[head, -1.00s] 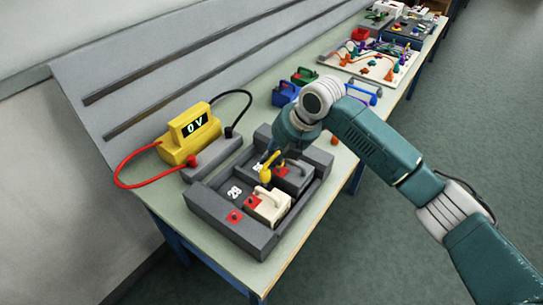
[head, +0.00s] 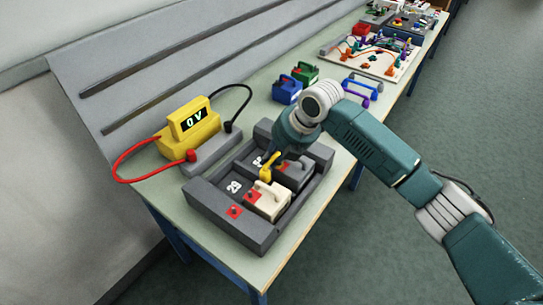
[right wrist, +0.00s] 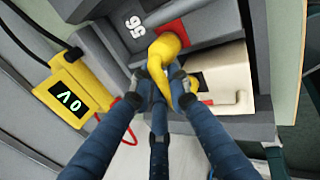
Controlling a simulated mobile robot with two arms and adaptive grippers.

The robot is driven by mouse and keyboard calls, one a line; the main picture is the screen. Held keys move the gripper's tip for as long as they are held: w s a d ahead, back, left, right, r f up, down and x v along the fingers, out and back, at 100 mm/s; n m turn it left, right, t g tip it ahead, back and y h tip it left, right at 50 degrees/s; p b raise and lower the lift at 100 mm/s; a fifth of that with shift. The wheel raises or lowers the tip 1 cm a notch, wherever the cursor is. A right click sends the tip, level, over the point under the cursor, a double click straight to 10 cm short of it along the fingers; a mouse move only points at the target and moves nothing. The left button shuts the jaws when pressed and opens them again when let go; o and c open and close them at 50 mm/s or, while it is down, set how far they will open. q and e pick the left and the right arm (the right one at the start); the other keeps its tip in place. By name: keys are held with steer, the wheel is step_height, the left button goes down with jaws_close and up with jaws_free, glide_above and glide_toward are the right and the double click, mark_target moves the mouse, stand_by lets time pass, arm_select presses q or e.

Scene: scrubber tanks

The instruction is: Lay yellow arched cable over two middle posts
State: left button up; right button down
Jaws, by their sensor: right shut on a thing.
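The yellow arched cable (head: 268,164) is in the grip of my right gripper (head: 279,157), over the middle of the dark grey tray (head: 226,216). In the right wrist view the cable (right wrist: 170,58) sits between the blue fingers of my gripper (right wrist: 165,85), its upper end over a red square (right wrist: 170,28). I cannot tell whether it touches the post there. In the tray stand a white block (head: 268,202) with a handle and a grey block (head: 294,174); red posts (head: 252,195) show near them. My left gripper is not in view.
A yellow meter (head: 188,130) reading 0 V stands left of the tray, with a red lead (head: 118,170) and a black lead (head: 249,97). Blue (head: 287,90) and green (head: 305,72) blocks and purple and blue arched cables (head: 361,91) lie behind.

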steer(key=c, duration=1.1)
jaws_free()
steer(key=shift+r, duration=0.1)
step_height(320, 180, up, 8)
steer(key=p, duration=0.7)
steer(key=shift+a+r, duration=0.1)
steer(key=shift+r, duration=0.15)
steer(key=shift+w+f, duration=0.1)
